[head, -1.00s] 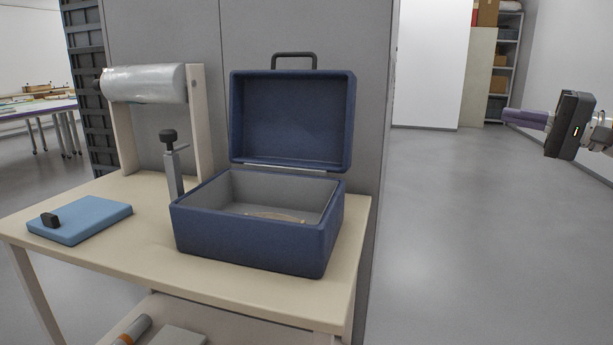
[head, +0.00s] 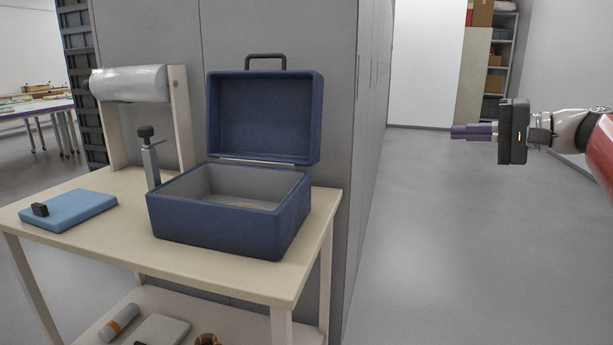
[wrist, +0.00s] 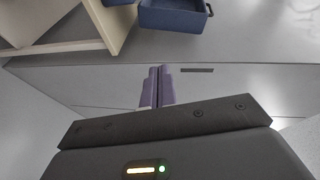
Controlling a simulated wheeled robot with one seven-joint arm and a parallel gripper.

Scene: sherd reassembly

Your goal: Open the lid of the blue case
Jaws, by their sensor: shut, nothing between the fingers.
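The blue case (head: 222,222) stands on the table in the head view. Its lid (head: 265,117) is open and stands upright at the back, with a dark handle (head: 267,57) on top. The grey inside of the case shows, with something small and tan partly hidden on its floor. My gripper (head: 458,132) is at the far right of the head view, shut and empty, well away from the case. In the wrist view its purple fingers (wrist: 160,88) are together, and part of a blue box with a dark handle (wrist: 172,15) shows at the top edge.
A lower shelf holds several small items. A grey cabinet wall stands behind. The floor right of the table is clear.

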